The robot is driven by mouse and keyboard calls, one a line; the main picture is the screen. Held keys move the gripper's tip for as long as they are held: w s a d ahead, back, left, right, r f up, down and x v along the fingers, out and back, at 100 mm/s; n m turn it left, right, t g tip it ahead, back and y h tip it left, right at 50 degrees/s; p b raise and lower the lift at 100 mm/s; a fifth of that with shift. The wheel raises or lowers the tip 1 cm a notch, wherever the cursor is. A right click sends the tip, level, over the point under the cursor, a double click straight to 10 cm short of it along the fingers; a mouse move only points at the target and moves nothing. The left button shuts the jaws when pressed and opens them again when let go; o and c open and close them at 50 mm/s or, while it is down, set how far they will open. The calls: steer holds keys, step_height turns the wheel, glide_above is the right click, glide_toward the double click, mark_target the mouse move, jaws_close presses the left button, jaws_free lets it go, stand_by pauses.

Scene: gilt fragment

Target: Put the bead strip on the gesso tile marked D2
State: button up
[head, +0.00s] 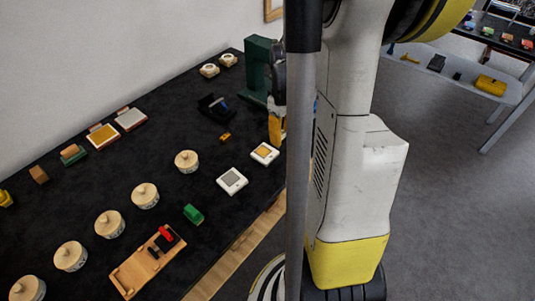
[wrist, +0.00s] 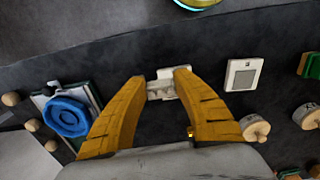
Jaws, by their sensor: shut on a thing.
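My gripper (wrist: 161,76) has two yellow fingers closed around a small pale piece (wrist: 161,90), seemingly the bead strip. Its outline is partly hidden by the fingertips. In the head view my gripper (head: 277,128) is low over the black table, partly hidden by a grey post, and the held piece cannot be made out. Two white tiles lie near it: one with a yellow-orange centre (head: 264,153) and one with a grey centre (head: 232,181). The grey-centred tile (wrist: 242,74) lies right of my fingers in the wrist view. I cannot read a D2 mark on either tile.
Several round lidded jars (head: 187,161) stand in a row on the table. A green block (head: 193,214), a wooden tray (head: 147,264) and a small gold piece (head: 225,137) lie nearby. A tall green stand (head: 258,65) is behind my gripper. A blue ring (wrist: 68,117) is left of my fingers.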

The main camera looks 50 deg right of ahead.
mark_target(267, 154)
steer(key=w+a+f, duration=0.1)
steer(key=w, duration=0.1)
steer(key=w+a+f+b, duration=0.1)
steer(key=f, duration=0.1)
steer(key=shift+w+a, duration=0.35)
steer(key=shift+a, duration=0.05)
steer(key=shift+f+b, duration=1)
steer(key=shift+f, duration=0.9)
steer(key=shift+f, duration=0.25)
steer(key=o, duration=0.9)
steer(key=shift+r, duration=0.15)
